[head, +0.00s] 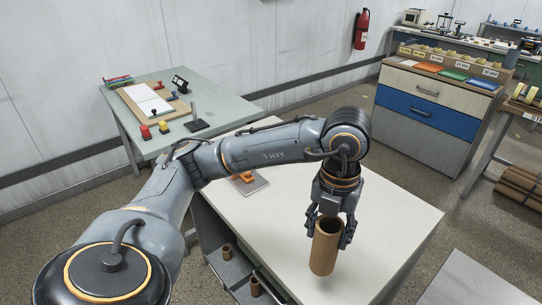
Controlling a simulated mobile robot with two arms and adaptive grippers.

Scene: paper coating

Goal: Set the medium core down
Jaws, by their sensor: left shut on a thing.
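The medium core is a brown cardboard tube (325,254), hollow and nearly upright, with its open top towards me. My left gripper (328,222) is shut on its upper part, with a finger on each side. The tube is over the front right part of the white table (375,225). I cannot tell whether its lower end touches the tabletop. My right gripper is not in view.
A grey plate with an orange item (246,182) lies at the table's left. Smaller brown tubes (227,252) stand on a lower shelf at the front left. A green table (215,110) and a drawer cabinet (430,105) stand behind. The white tabletop around the tube is clear.

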